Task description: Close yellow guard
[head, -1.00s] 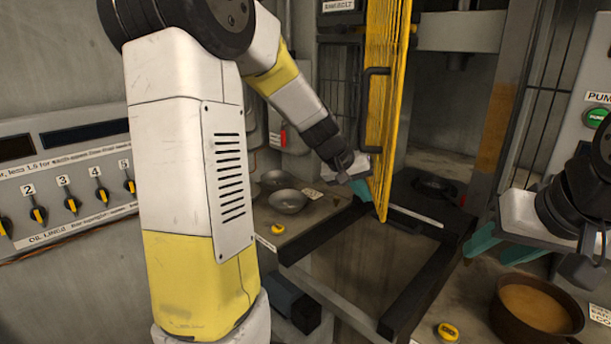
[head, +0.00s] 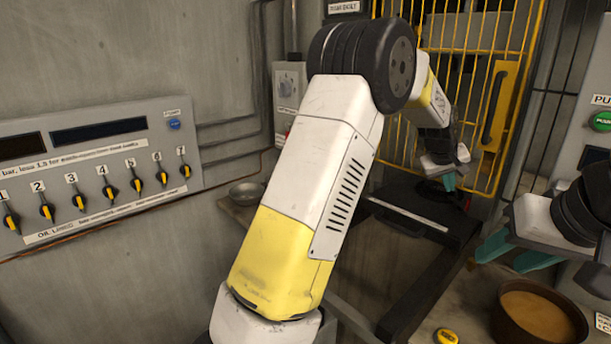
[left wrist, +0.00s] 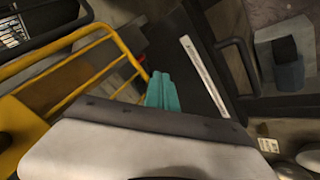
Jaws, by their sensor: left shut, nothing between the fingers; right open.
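The yellow guard (head: 472,62) is a barred door with a dark handle (head: 496,107) on a yellow plate at its right side. In the head view it stands across the front of the machine opening, facing me. My left gripper (head: 449,181) is shut and empty at the guard's lower edge, seemingly close against the bars. In the left wrist view its teal fingertips (left wrist: 168,90) are together beside the guard's yellow frame (left wrist: 60,58); contact is unclear. My right gripper (head: 505,255) is open and empty at the right, in front of the machine.
A brown bowl (head: 540,318) of tan contents stands at lower right, near a yellow knob (head: 446,337). A dark frame (head: 425,260) lies below the guard. A metal bowl (head: 246,192) sits left of my left arm. A control panel (head: 95,170) is on the left wall.

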